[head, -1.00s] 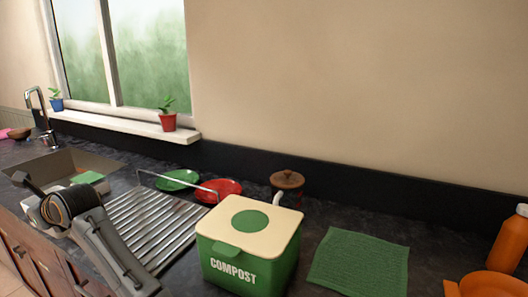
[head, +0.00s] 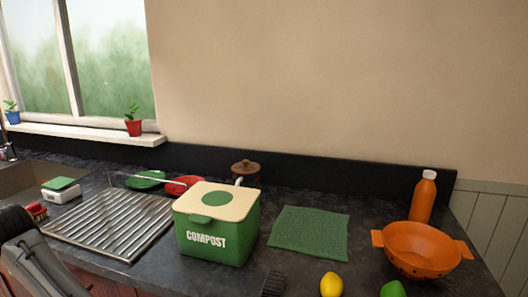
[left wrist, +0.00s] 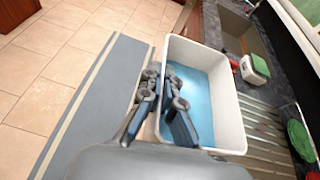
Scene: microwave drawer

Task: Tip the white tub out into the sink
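The white tub (left wrist: 238,120) shows in the left wrist view, with a light blue surface inside it, possibly water. My left gripper (left wrist: 168,103) is closed over the tub's left wall, one finger inside and one outside. The tub is off the counter's front side, above the floor. The sink (head: 18,178) is at the far left of the head view and also at the upper right of the left wrist view (left wrist: 241,33). The tub is hidden in the head view. A dark ridged piece (head: 272,284) at the bottom edge may be my right gripper's tip.
The ribbed drainer (head: 115,222) lies between the sink and the compost bin (head: 218,240). A white box with a green top (head: 61,190) and a red brush (head: 36,211) are near the sink. Right: green mat (head: 310,232), orange colander (head: 422,252), bottle (head: 423,198), lemon (head: 331,285), lime (head: 393,289).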

